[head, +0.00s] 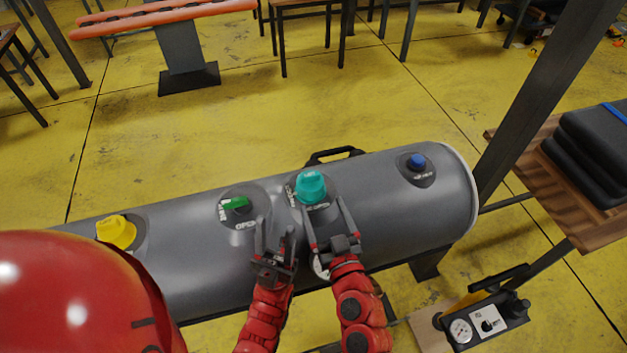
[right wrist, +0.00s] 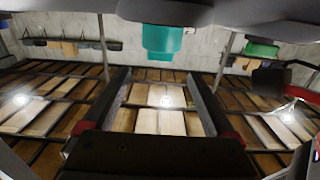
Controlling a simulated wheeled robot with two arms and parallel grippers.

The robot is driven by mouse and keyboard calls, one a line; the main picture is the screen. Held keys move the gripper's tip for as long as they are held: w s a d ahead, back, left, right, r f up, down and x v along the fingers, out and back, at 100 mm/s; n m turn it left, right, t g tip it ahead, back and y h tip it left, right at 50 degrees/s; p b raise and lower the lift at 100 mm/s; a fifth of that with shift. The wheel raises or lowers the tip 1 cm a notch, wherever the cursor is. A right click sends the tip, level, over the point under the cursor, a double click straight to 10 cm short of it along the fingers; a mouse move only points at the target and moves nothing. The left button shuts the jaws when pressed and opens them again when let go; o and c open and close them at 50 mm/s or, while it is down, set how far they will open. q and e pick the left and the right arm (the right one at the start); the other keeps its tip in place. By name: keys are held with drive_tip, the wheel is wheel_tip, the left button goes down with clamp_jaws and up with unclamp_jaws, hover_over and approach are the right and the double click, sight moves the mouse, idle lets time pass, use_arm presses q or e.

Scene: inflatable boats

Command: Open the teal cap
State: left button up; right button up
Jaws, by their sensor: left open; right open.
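The teal cap (head: 310,186) sits on top of the grey boat tube (head: 390,205), right of its middle, on a dark round base. It also shows at the top of the right wrist view (right wrist: 165,40), lined up with the gap between the fingers. My right gripper (head: 323,205) is open, with its fingertips just on the near side of the cap. I cannot tell whether they touch it. Its open fingers (right wrist: 160,78) hold nothing.
A yellow cap (head: 116,232) is at the tube's left and a blue cap (head: 417,162) at its right. A black handle (head: 334,155) stands behind the teal cap. A gauge box (head: 487,322) is at lower right. A dark post (head: 550,90) rises at right.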

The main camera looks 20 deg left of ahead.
sight(311, 179)
drive_tip(key=p+x, duration=0.1)
drive_tip(key=x, duration=0.6)
drive_tip(key=shift+r+p, duration=0.1)
drive_tip(key=shift+p, duration=0.3)
drive_tip(key=shift+w+a, duration=0.35)
drive_tip(key=shift+w, duration=0.05)
clamp_jaws()
